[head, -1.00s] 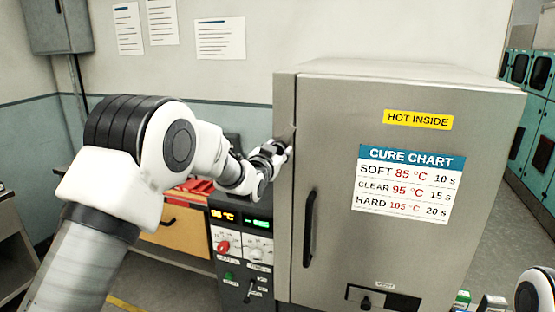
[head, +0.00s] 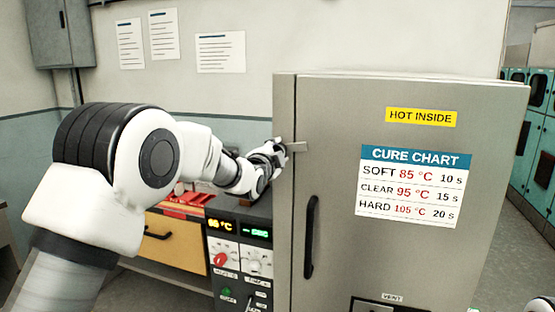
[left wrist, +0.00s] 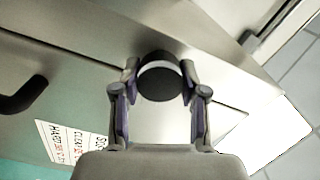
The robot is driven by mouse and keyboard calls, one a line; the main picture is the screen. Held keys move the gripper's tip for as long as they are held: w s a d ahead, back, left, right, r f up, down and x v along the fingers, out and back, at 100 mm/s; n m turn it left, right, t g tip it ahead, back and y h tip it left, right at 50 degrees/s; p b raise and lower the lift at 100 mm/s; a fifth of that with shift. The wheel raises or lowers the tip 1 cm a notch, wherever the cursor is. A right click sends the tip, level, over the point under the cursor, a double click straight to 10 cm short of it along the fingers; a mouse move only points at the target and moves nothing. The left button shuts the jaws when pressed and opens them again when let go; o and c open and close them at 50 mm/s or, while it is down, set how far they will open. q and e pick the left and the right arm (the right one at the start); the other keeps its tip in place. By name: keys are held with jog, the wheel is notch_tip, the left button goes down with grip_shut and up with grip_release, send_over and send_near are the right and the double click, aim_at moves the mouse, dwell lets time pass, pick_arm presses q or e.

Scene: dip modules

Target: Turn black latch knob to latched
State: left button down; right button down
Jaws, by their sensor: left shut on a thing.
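The black latch knob (left wrist: 160,84) shows in the left wrist view as a dark round cap between my fingers. My left gripper (left wrist: 159,72) is shut on it, one finger on each side. In the head view my left gripper (head: 279,152) is at the upper left edge of the oven door (head: 335,130), and it hides the knob there. A short grey latch bar (head: 298,147) lies roughly level beside the gripper and reaches across the seam onto the door. The door looks closed.
A black door handle (head: 311,238) stands out below the latch. A control panel (head: 240,255) with displays and knobs is left of the oven, below my arm. A wooden drawer unit (head: 172,240) with red items is further left.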

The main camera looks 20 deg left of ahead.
pick_arm(q)
jog(key=shift+f+m+b, duration=0.1)
jog(key=shift+m+b, duration=0.35)
jog(key=shift+m, duration=0.65)
jog(key=c, duration=0.6)
grip_release()
jog(key=shift+s, duration=0.15)
jog(key=s, duration=1.1)
jog(key=shift+s+a, duration=0.15)
jog(key=shift+s, duration=0.2)
